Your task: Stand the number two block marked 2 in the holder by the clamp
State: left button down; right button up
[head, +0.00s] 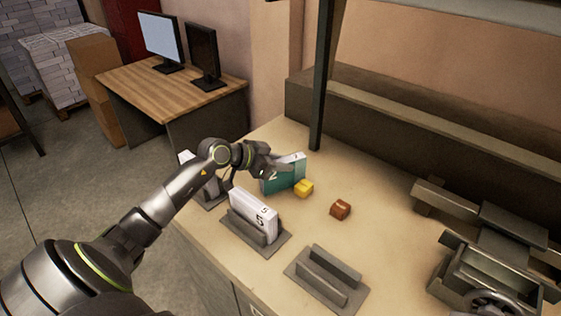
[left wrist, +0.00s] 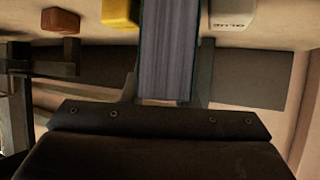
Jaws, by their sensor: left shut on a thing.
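The green number two block (head: 282,178) with a white 2 on its face is upright at the middle of the bench. My left gripper (head: 272,165) is shut on it from the left. Whether its base touches the bench I cannot tell. In the left wrist view the block (left wrist: 168,50) stands between my two fingers. The holder by the clamp (head: 327,281), a grey slotted stand, is empty at the front of the bench. The clamp (head: 497,268), a grey metal vise, is at the right. My right gripper is not in view.
A white block marked 5 (head: 253,214) stands in the middle holder (head: 274,248). Another holder is partly hidden behind my left arm. A yellow block (head: 304,188) lies close beside the green block, and a brown block (head: 341,209) lies farther right. A dark post (head: 322,90) rises behind.

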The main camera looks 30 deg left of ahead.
pick_arm(q)
jog(key=c, duration=1.1)
grip_release()
